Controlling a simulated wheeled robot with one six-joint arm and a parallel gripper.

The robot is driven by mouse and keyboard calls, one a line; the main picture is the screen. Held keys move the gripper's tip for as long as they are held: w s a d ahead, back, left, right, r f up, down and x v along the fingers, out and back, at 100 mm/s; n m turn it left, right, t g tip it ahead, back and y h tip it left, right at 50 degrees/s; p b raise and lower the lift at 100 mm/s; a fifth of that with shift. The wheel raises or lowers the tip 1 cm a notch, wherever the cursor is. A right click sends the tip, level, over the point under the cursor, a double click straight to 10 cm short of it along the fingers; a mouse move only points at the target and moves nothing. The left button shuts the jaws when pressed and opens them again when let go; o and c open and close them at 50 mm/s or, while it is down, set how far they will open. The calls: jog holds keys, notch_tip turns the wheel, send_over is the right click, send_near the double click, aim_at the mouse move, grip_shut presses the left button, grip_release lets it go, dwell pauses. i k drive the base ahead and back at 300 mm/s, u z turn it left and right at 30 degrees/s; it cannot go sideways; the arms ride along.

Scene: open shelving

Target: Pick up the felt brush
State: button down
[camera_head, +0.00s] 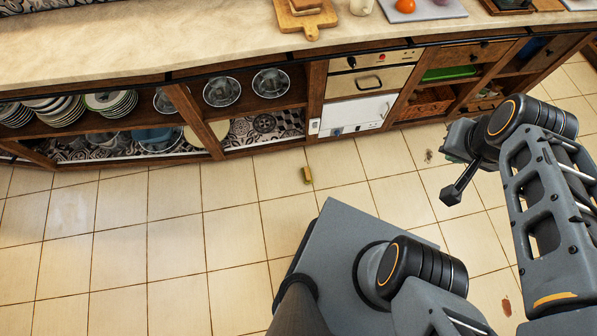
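A small brown and greenish block (306,175), which looks like the felt brush, lies on the tiled floor in front of the shelving, near the middle of the view. It is small in the picture, so its details are hard to make out. My gripper (454,170) is at the end of my arm on the right, well to the right of the block and apart from it. It is seen from above and partly hidden by my wrist, so its opening does not show clearly. Nothing is visibly held.
A wooden counter with open shelves (240,108) holding plates and glass bowls runs along the back. A white-fronted oven (357,113) stands in it. The floor (180,240) around the block is clear. Dark stains (428,156) mark the tiles on the right.

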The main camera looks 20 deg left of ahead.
aim_at(307, 174)
jog(key=u, duration=1.2)
jog(key=k, duration=0.15)
jog(key=i, duration=0.8)
jog(key=u, duration=0.3)
